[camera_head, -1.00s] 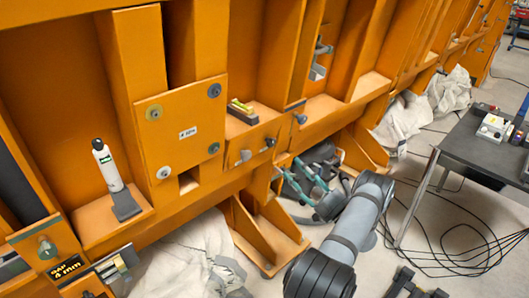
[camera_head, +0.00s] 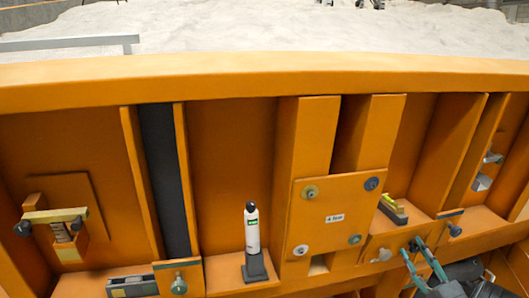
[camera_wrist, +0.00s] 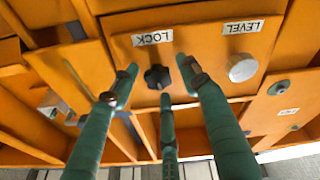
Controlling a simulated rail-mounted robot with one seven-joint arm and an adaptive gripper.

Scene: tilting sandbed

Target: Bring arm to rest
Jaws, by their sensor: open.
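My gripper (camera_head: 412,246) shows at the lower right of the head view, its green fingers pointing up toward the orange frame. In the wrist view my gripper (camera_wrist: 160,80) has three green fingers spread apart, with nothing held between them. A black knob (camera_wrist: 157,77) under a LOCK label shows between the fingertips, on an orange panel (camera_wrist: 205,45). I cannot tell whether any finger touches it. A silver knob (camera_wrist: 242,68) under a LEVEL label sits to its right. Most of my arm is outside the head view.
The orange frame wall (camera_head: 230,85) spans the head view, with pale sand (camera_head: 270,28) behind it. A white bottle (camera_head: 252,228) stands on a dark base on a ledge. A small level with a yellow vial (camera_head: 393,204) rests right of the bolted plate (camera_head: 335,215).

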